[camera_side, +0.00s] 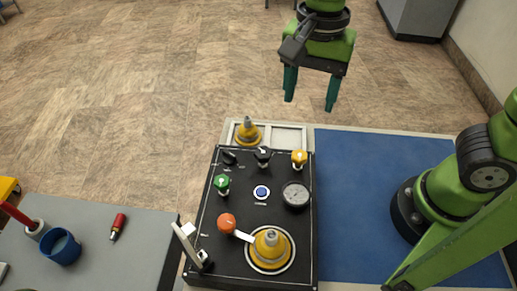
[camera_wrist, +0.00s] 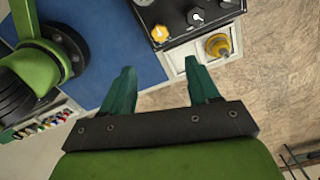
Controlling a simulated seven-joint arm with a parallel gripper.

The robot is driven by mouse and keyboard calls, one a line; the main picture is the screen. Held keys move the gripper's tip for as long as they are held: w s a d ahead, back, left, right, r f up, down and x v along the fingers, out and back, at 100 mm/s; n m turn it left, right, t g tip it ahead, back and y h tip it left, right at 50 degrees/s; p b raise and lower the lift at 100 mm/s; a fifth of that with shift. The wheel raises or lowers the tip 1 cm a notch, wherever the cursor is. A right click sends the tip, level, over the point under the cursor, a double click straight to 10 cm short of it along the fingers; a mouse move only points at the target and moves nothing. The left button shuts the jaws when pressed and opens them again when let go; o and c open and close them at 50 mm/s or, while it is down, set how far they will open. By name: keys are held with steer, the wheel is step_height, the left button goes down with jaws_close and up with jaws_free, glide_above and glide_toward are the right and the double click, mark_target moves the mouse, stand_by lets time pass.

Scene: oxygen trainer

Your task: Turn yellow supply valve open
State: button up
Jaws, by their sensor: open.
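The yellow supply valve knob (camera_side: 299,158) stands at the far right corner of the black panel (camera_side: 228,256). It also shows in the wrist view (camera_wrist: 159,33), near the top, as a yellow knob with a light pointer mark. My gripper (camera_side: 310,104) is open and empty, its two teal fingers pointing down, above and beyond the panel's far edge. In the wrist view my gripper (camera_wrist: 161,80) has its fingers spread apart, with the yellow knob beyond the gap between them. Nothing touches the knob.
The panel also carries a green knob (camera_side: 222,182), a black knob (camera_side: 263,156), a gauge (camera_side: 295,195), an orange ball (camera_side: 227,223) and a yellow cone fitting (camera_side: 271,246). Another yellow fitting (camera_side: 248,132) sits in a white tray behind. A blue mat (camera_side: 365,190) lies right.

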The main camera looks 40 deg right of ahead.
mark_target(300, 155)
step_height(300, 155, down, 15)
stand_by(0.3)
steer(key=shift+c, duration=0.2)
steer(key=c, duration=1)
